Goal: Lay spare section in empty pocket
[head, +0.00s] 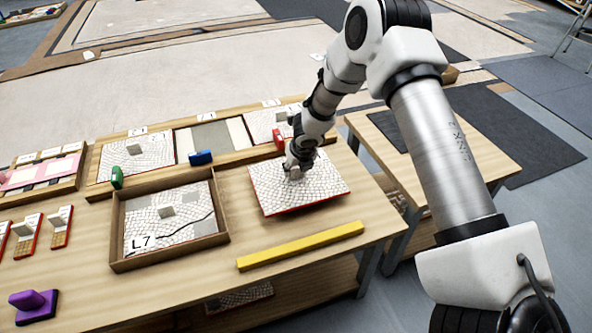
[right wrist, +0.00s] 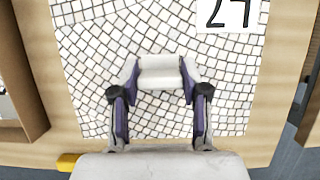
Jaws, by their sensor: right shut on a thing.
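A mosaic section (head: 325,185) with pale stone tiles and a red edge is at the right part of the table, in front of the long wooden frame (head: 165,180). My right gripper (head: 293,170) is over it, shut on its pale knob (right wrist: 160,72). The right wrist view shows the tiled face (right wrist: 105,65) with a partly cut-off number label. I cannot tell whether the section rests on the table or hangs just above it. The frame's middle pocket (head: 211,135) shows a bare grey floor between two tiled panels. My left gripper is not in view.
A wooden tray (head: 116,230) holds a cracked panel (head: 175,230) marked L7. A yellow bar (head: 300,246) lies along the front. Green (head: 117,177), blue (head: 200,157) and red (head: 278,140) pieces stand at the frame's front. A purple handled tool (head: 33,303) is front left.

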